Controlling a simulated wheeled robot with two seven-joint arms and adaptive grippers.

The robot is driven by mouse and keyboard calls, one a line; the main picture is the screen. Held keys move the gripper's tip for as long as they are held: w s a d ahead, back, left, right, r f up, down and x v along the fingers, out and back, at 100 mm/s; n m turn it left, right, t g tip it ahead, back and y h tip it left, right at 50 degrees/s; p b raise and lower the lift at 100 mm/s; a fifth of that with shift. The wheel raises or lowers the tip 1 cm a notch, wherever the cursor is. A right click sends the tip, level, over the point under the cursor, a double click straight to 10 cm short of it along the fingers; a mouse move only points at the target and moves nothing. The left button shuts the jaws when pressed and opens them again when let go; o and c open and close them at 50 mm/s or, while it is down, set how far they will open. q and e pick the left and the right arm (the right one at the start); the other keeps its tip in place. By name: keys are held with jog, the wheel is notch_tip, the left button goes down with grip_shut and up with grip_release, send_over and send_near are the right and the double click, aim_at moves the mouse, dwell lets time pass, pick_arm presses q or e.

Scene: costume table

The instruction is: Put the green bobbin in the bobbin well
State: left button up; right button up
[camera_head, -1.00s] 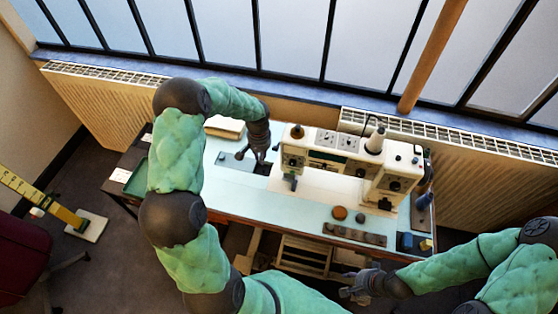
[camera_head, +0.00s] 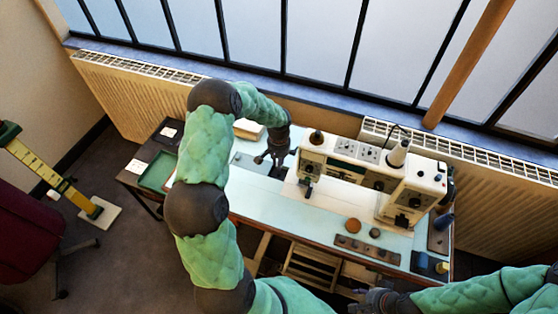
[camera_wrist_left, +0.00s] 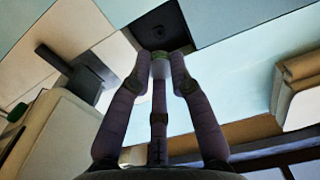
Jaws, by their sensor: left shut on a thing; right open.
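The green bobbin (camera_wrist_left: 162,56) shows in the left wrist view between the fingertips of my left gripper (camera_wrist_left: 160,74), which is shut on it. Just beyond it is a dark square plate with a round hole, which looks like the bobbin well (camera_wrist_left: 155,26). The bobbin appears at the plate's near edge; I cannot tell its height above it. In the head view my left gripper (camera_head: 268,160) points down beside the left end of the sewing machine (camera_head: 372,172), and the bobbin is too small to make out. My right gripper (camera_head: 370,302) is open at the bottom edge.
The light blue table (camera_head: 265,205) has clear room left of and in front of the machine. A dark strip (camera_head: 367,250), an orange round thing (camera_head: 353,226) and a dark knob lie at its front right. A green tray (camera_head: 158,172) is at the left.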

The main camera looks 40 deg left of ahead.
aim_at(279, 174)
pick_arm(q)
jog(key=shift+f+b, duration=1.5)
jog(key=shift+f, duration=1.2)
jog(key=shift+f+b, duration=0.3)
jog(key=shift+f, duration=0.05)
jog(key=o, duration=0.9)
